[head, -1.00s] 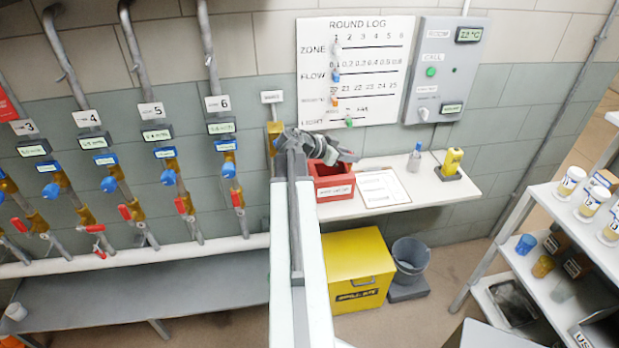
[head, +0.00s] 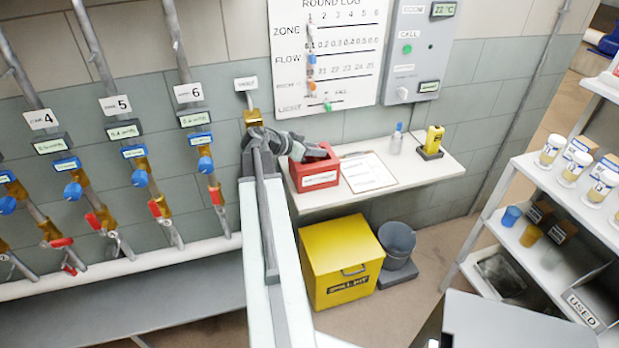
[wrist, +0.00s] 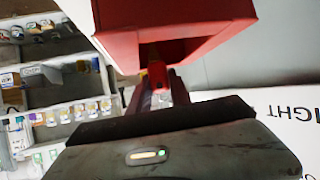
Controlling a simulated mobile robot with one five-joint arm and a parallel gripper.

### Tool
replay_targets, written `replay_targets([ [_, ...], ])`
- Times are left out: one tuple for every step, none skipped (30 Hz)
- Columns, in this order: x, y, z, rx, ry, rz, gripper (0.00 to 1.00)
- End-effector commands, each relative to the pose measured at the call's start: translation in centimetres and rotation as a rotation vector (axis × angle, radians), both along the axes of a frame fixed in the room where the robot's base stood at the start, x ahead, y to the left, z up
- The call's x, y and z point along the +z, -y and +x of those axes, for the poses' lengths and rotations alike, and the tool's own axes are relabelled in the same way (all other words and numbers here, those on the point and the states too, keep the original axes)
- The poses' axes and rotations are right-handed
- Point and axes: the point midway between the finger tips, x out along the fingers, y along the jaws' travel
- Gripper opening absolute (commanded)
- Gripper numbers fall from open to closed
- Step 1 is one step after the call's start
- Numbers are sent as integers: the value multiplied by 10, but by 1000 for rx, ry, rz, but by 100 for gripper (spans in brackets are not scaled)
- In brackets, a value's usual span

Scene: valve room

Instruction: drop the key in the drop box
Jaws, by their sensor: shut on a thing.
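The red drop box (head: 320,180) stands at the left end of the white wall shelf, with a white label on its front. In the wrist view the red box (wrist: 205,22) fills the top, and its dark opening faces me. My gripper (head: 318,153) is at the top of the box in the head view. In the wrist view my gripper (wrist: 158,92) is shut on a small red piece, seemingly the key's tag (wrist: 157,74), at the edge of the opening. The key's metal part cannot be made out.
A clipboard (head: 367,172), a small bottle (head: 396,141) and a yellow device (head: 433,141) sit on the shelf right of the box. A yellow spill kit chest (head: 340,262) and a grey bucket (head: 397,243) stand below. Valve pipes line the wall to the left.

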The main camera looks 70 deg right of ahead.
Motion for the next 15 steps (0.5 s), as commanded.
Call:
replay_targets([
  [-8,0,0,0,0,0,0],
  [-8,0,0,0,0,0,0],
  [-8,0,0,0,0,0,0],
  [-8,0,0,0,0,0,0],
  [-7,0,0,0,0,0,0],
  [-6,0,0,0,0,0,0],
  [-6,0,0,0,0,0,0],
  [-6,0,0,0,0,0,0],
  [-6,0,0,1,0,0,0],
  [-6,0,0,1,0,0,32],
  [-6,0,1,1,0,0,40],
  [-6,0,1,1,0,0,49],
  [-6,0,1,1,0,0,49],
  [-6,0,1,1,0,0,49],
  [-6,0,1,1,0,0,49],
])
